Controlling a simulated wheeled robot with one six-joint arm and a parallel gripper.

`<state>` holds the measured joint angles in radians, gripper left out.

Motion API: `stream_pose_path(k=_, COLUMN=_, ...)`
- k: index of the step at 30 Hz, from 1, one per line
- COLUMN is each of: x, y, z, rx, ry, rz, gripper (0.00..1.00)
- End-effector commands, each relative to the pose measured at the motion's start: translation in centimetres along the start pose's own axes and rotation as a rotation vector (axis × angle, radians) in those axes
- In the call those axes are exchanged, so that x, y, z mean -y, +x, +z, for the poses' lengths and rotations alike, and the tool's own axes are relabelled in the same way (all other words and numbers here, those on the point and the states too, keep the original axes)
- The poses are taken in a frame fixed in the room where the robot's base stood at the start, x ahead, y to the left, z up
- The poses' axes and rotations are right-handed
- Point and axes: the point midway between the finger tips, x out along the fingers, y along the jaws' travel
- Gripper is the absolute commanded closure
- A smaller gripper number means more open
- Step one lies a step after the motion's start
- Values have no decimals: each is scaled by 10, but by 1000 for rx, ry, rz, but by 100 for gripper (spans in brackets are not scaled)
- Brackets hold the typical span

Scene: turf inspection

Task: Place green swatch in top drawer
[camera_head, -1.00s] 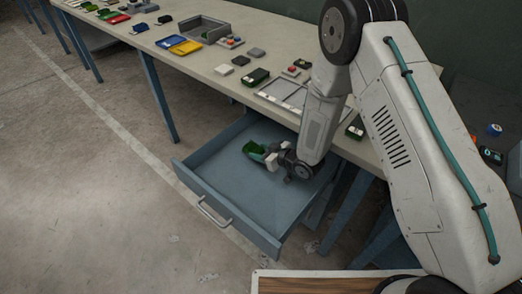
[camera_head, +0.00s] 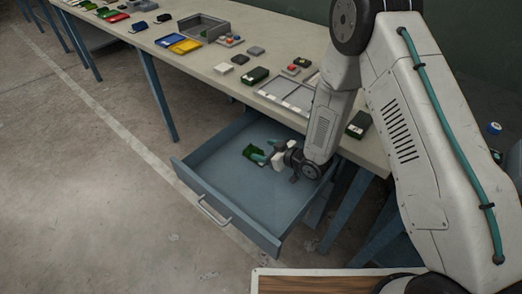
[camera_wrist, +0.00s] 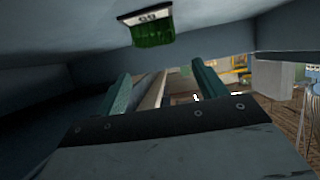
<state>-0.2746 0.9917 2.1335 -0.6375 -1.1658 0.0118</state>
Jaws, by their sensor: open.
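The green swatch (camera_head: 253,153) lies on the floor of the open top drawer (camera_head: 225,185), towards its far left part. In the wrist view the green swatch (camera_wrist: 152,30) shows at the top, with a pale label marked with dark characters along one edge. My gripper (camera_head: 268,158) is inside the drawer, just right of the swatch. In the wrist view its two teal fingers (camera_wrist: 162,85) are spread apart with nothing between them, and the swatch lies beyond them with a gap.
The workbench (camera_head: 206,67) above the drawer carries a grey open box (camera_head: 205,27), yellow and blue trays (camera_head: 184,46), a partitioned tray (camera_head: 287,92) and several small blocks. The drawer front with its handle (camera_head: 213,212) juts out over the concrete floor, which is clear on the left.

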Motion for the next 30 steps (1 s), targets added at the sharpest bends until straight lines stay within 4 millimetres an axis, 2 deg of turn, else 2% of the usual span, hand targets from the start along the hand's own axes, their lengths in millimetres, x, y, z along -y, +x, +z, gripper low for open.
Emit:
stream_pose_path(k=3, x=-1, y=-23, z=0, rx=0, ry=1, rz=2, gripper=29)
stream_pose_path(k=9, x=-1, y=-45, z=0, rx=-1, ry=0, rz=1, gripper=29)
stream_pose_path(k=30, x=0, y=-48, z=0, rx=-1, ry=-1, rz=0, gripper=29)
